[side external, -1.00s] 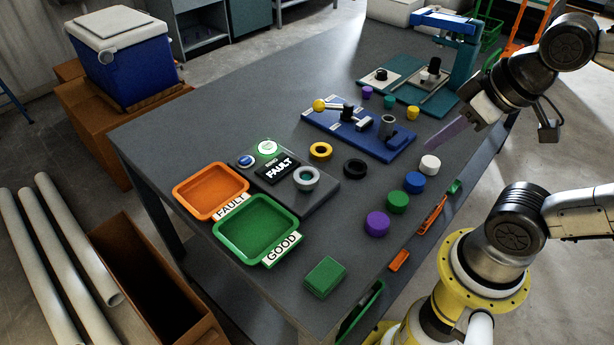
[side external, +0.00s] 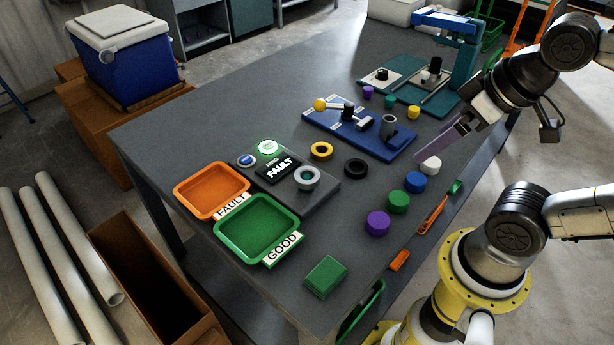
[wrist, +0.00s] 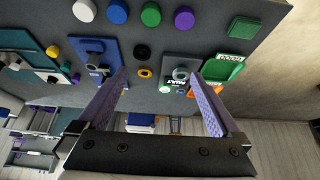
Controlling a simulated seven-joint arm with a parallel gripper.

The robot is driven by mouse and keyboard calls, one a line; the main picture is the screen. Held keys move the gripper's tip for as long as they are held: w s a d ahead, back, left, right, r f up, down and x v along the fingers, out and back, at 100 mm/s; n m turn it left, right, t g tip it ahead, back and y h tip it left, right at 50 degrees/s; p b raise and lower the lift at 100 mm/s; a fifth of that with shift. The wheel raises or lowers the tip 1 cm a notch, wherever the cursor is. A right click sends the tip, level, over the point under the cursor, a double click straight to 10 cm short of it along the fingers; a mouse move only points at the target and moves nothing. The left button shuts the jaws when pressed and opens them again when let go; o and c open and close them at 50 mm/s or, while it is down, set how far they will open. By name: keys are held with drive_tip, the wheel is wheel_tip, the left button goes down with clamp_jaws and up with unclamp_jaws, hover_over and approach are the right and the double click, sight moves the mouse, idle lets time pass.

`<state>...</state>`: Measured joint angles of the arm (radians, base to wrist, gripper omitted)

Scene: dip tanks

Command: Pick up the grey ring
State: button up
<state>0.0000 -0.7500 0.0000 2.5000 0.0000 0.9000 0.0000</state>
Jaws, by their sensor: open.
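The grey ring (side external: 307,187) sits on the dark grey test block beside the black FAULT display (side external: 279,169). It also shows in the wrist view (wrist: 181,69), in the gap between the fingers and nearer the right one. My gripper (side external: 441,150) is open and empty, its two purple fingers apart. In the side view it hangs above the right part of the table, near the white cylinder and well to the right of the ring. It touches nothing that I can see.
An orange FAULT tray (side external: 245,193) and a green GOOD tray (side external: 293,218) lie left of the ring. A yellow ring (side external: 321,157), a black ring (side external: 355,174) and a blue fixture board (side external: 345,137) are close by. Several coloured cylinders line the table's right side.

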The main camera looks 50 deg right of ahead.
drive_tip(key=w+a+r+n+g, duration=0.1)
drive_tip(key=w+a+r+n, duration=0.1)
drive_tip(key=w+r+n, duration=0.65)
drive_tip(key=n+g+y, duration=0.1)
drive_tip(key=n+g, duration=0.4)
drive_tip(key=n, duration=0.7)
hover_over(307, 177)
drive_tip(key=f, duration=1.8)
drive_tip(key=shift+w+d, duration=0.25)
drive_tip(key=shift+d, duration=0.05)
drive_tip(key=shift+s+a+f, duration=0.1)
drive_tip(key=shift+s+f, duration=0.05)
drive_tip(key=shift+f, duration=1.35)
drive_tip(key=shift+s+a+f, duration=0.1)
drive_tip(key=shift+f, duration=1.35)
